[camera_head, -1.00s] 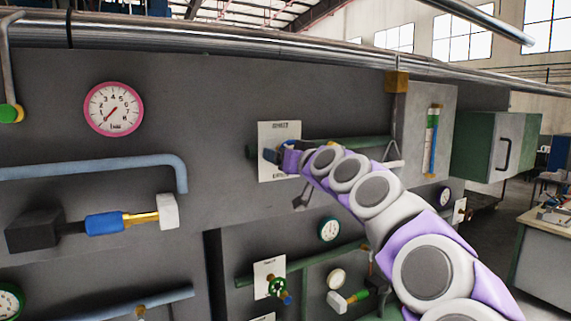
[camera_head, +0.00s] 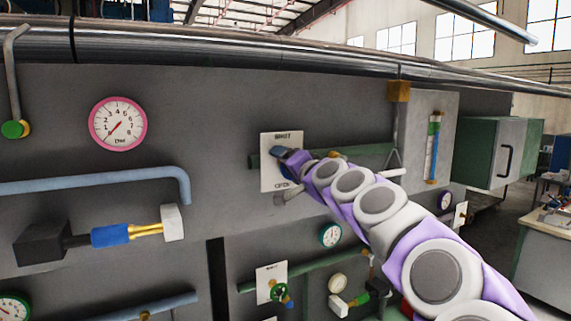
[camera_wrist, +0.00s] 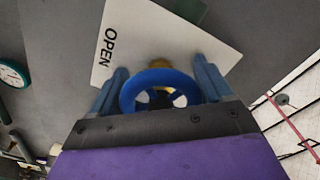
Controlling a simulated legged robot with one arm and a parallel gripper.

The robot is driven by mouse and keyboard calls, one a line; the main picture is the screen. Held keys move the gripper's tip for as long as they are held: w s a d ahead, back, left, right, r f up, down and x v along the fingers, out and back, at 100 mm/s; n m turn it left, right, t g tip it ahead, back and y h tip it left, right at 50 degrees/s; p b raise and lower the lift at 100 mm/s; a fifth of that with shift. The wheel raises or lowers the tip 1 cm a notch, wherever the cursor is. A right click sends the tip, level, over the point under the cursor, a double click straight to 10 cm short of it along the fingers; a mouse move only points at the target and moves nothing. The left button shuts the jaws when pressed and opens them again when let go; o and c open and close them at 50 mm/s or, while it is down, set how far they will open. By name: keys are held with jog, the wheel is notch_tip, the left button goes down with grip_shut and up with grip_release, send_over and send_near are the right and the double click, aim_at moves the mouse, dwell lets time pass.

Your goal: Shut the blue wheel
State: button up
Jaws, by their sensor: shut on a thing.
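The blue wheel (camera_wrist: 155,77) shows in the wrist view, between my gripper's two blue-grey fingers, one on each side of its rim. A yellow stem shows behind it. My gripper (camera_wrist: 160,88) is shut on the wheel; in the head view my gripper (camera_head: 284,158) is at the sign plate and mostly hides the wheel. The white sign plate (camera_head: 268,180) reads SHUT at the top, with its lower word partly covered. In the wrist view the plate (camera_wrist: 128,40) is tilted, with OPEN at the left. I cannot tell how far the wheel is turned.
A green pipe (camera_head: 365,157) runs behind my arm. A small green wheel (camera_head: 278,291) sits below. A green-sided cabinet (camera_head: 487,152) stands out at the right.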

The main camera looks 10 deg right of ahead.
jog(key=shift+a+f+m, duration=0.15)
jog(key=shift+f+m, duration=0.15)
dwell(0.4)
jog(key=o, duration=0.7)
jog(key=shift+o, duration=1.3)
jog(key=shift+s+r, duration=0.15)
jog(key=shift+s, duration=0.05)
jog(key=shift+w, duration=0.1)
jog(key=b+v, duration=0.3)
jog(key=v, duration=1.4)
jog(key=shift+d, duration=0.25)
